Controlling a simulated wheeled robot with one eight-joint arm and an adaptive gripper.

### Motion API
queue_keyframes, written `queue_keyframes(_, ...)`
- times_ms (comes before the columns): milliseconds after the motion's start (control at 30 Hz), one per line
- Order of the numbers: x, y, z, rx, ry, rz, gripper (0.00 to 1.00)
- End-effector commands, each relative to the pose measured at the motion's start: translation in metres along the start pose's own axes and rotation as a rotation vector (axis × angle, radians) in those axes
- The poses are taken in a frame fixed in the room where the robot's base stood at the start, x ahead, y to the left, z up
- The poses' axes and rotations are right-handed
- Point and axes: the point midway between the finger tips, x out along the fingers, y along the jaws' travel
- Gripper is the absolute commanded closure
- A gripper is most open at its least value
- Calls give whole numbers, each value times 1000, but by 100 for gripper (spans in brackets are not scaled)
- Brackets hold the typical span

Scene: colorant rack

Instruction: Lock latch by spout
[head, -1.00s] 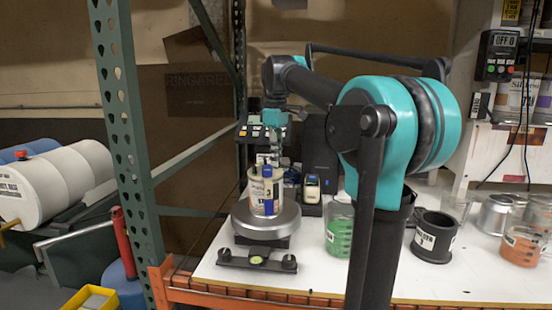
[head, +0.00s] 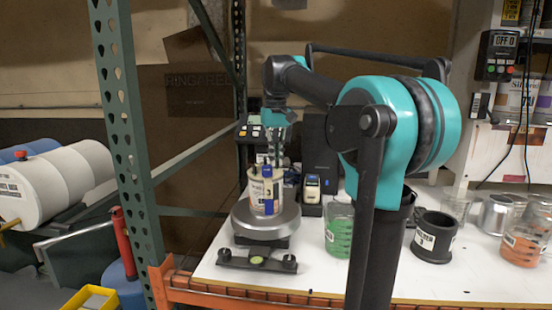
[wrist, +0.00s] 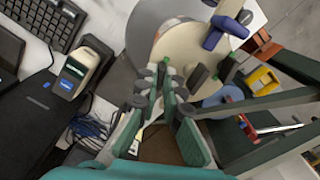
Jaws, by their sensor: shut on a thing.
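The can (head: 266,196) stands upright on the round grey platform (head: 262,229) in the head view. My gripper (head: 278,165) is above the can's top. In the wrist view my gripper (wrist: 163,78) has its fingertips close together at the lid's edge, shut on a latch. The fingers mostly hide that latch, so its position is unclear.
A small device with a lit screen (head: 312,188) stands right of the can. A green-filled beaker (head: 338,236) and a black holder (head: 433,238) are farther right. A green upright post (head: 120,120) stands left of the table. A keyboard (wrist: 45,18) shows in the wrist view.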

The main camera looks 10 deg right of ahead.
Motion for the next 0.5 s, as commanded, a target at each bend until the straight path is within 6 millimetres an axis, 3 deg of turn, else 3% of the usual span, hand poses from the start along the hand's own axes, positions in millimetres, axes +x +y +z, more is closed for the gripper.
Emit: queue_keyframes(500,0,0,0,59,-1,0,100)
